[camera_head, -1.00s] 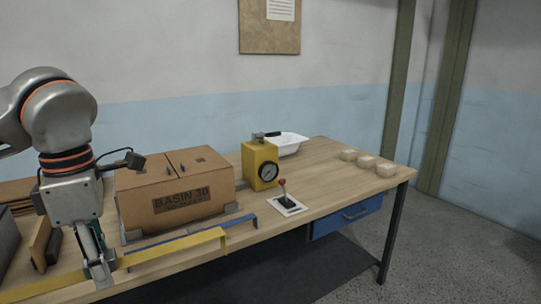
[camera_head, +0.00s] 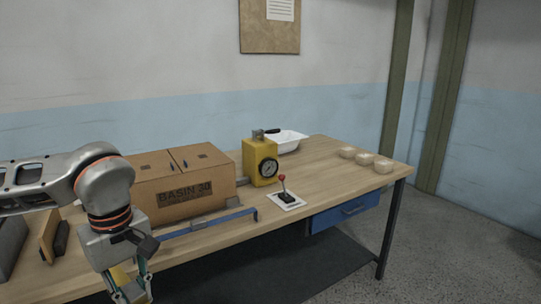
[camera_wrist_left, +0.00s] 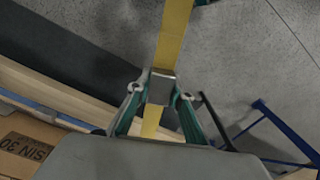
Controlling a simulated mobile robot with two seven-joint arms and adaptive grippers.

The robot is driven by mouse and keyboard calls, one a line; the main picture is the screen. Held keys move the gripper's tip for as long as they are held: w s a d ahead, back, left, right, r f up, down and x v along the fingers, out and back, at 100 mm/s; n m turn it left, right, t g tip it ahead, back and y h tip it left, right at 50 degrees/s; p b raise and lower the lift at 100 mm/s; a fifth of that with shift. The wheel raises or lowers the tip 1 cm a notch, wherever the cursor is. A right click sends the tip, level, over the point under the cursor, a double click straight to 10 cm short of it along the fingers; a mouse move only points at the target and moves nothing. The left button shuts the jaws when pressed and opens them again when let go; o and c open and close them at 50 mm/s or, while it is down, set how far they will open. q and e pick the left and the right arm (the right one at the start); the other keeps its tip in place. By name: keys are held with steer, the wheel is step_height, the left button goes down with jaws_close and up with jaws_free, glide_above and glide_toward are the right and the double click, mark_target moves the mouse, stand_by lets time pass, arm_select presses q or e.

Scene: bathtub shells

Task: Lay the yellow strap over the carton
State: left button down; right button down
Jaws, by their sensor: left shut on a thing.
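My left gripper (camera_head: 132,292) is shut on the yellow strap (camera_head: 121,275), low in front of the bench's front edge. In the left wrist view the gripper (camera_wrist_left: 161,92) has its fingertips on either side of a grey metal piece on the strap (camera_wrist_left: 174,38), which extends away over the grey floor. In the head view most of the strap is hidden or out of frame. The closed brown carton (camera_head: 192,181), marked BASIN 30, sits on the bench behind and right of the gripper. Its corner shows in the left wrist view (camera_wrist_left: 22,150).
A blue bar (camera_head: 208,224) runs along the bench in front of the carton. Right of the carton stand a yellow gauge box (camera_head: 259,162), a red-knobbed lever (camera_head: 284,192) and a white basin (camera_head: 288,142). Brown boards (camera_head: 52,234) stand left. The bench's right part (camera_head: 325,165) is mostly clear.

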arm_select(q)
step_height(320, 180, down, 8)
steer(key=d+m, duration=0.1)
steer(key=m, duration=0.9)
steer(key=shift+w+r, duration=0.15)
